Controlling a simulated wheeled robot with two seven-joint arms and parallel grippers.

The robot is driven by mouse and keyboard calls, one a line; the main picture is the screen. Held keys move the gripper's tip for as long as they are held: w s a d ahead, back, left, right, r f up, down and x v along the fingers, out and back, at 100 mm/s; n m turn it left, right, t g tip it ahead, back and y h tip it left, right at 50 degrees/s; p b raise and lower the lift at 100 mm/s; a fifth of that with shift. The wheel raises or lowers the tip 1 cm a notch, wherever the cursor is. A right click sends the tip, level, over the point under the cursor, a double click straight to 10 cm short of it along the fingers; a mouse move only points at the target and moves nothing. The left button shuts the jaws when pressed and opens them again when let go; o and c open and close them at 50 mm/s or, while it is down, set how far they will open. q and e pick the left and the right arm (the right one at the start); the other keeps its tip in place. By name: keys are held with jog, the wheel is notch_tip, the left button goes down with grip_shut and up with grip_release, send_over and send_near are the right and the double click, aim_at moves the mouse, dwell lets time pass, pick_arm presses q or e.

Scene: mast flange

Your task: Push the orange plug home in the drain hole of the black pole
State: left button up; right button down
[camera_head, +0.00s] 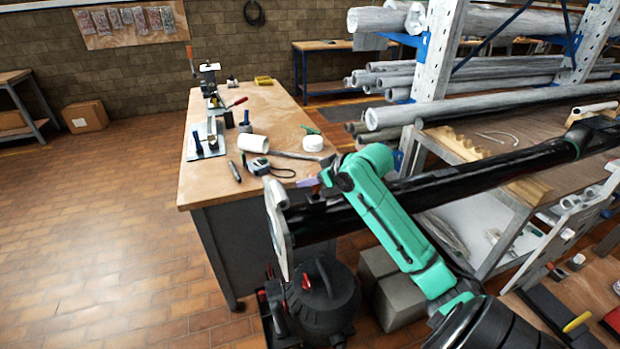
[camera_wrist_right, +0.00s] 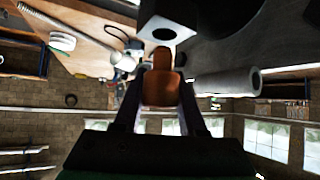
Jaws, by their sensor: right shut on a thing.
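The black pole (camera_head: 440,180) runs from the right to a pale flange plate (camera_head: 277,228) at its left end in the head view. My right gripper (camera_wrist_right: 162,92) is shut on the orange plug (camera_wrist_right: 163,78), which sits between its two fingers in the wrist view. In the head view my right arm crosses the pole near the flange, and the plug is hidden. My left gripper is not in view.
A workbench (camera_head: 275,105) with tools and a white roll (camera_head: 253,143) stands behind the flange. A pipe rack (camera_head: 435,55) stands behind the pole. A black vacuum (camera_head: 322,295) and grey blocks (camera_head: 395,300) are on the floor below.

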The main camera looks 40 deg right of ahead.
aim_at(311, 193)
dwell(0.4)
jog(key=shift+p, duration=0.45)
jog(key=shift+f+b, duration=0.7)
jog(key=shift+f, duration=1.2)
jog(key=shift+c, duration=2)
grip_release()
jog(key=b+v, duration=0.2)
jog(key=v, duration=1.2)
jog(key=shift+s, duration=0.25)
